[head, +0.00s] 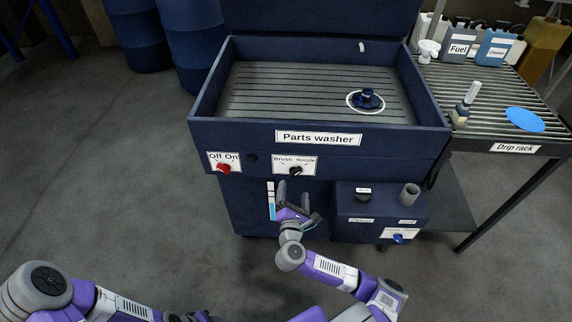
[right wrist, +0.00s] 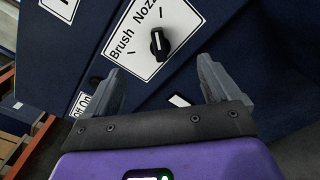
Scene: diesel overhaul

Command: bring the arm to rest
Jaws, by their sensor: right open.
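My right gripper (head: 293,197) is in front of the blue parts washer (head: 205,110), below the Brush/Nozzle knob (head: 296,171). In the right wrist view the right gripper (right wrist: 163,80) is open, with nothing between its fingers. The black knob (right wrist: 159,44) shows beyond the fingers, apart from them, on its white label. My left arm (head: 115,302) lies along the bottom left of the head view; its gripper does not show.
A dark blue part sits inside a white ring (head: 366,101) in the washer's basin. The red Off/On knob (head: 223,168) is left of the Brush/Nozzle knob. The floor at left is clear.

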